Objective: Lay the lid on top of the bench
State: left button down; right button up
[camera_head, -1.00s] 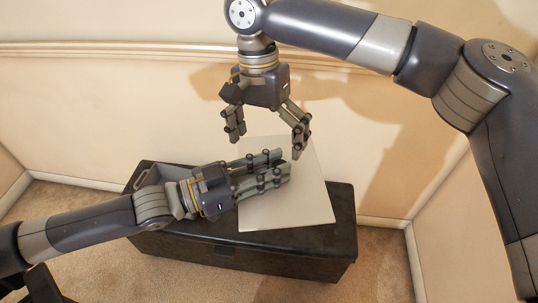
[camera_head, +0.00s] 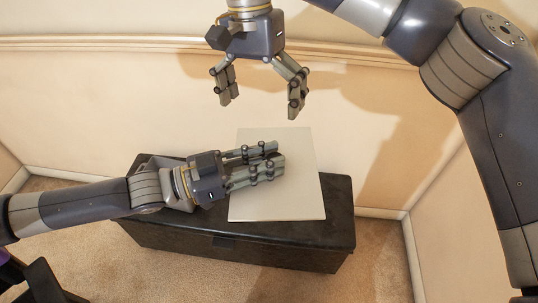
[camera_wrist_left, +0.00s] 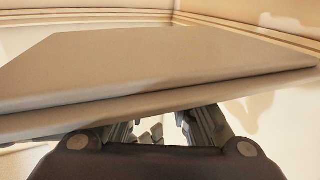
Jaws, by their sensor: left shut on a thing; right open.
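The lid (camera_head: 295,190) is a flat white panel over the middle of the black bench (camera_head: 335,230) in the head view. My left gripper (camera_head: 268,159) reaches in from the left and is shut on the lid. In the left wrist view the lid (camera_wrist_left: 160,62) fills the upper part as a broad flat slab, with the fingers partly hidden below it. I cannot tell whether the lid touches the bench top. My right gripper (camera_head: 259,93) is open and empty, above and behind the lid, apart from it.
A cream wall (camera_head: 110,95) with a moulding stands behind the bench, and another wall is at the right. Beige carpet (camera_head: 180,270) is clear in front. The bench's left end is partly hidden by my left arm.

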pick_arm(q)
jog(key=shift+a+m+g+h, duration=0.4)
jog(key=shift+a+m+g, duration=0.25)
jog(key=shift+m+g, duration=0.4)
jog(key=shift+s+a+m+g+h, duration=0.2)
jog(key=shift+a+m+g, duration=0.15)
jog(key=shift+g, duration=0.55)
jog(key=shift+s+a+m+g+h, duration=0.15)
jog(key=shift+m+g, duration=0.25)
jog(key=shift+g, duration=0.45)
jog(key=shift+a, duration=0.15)
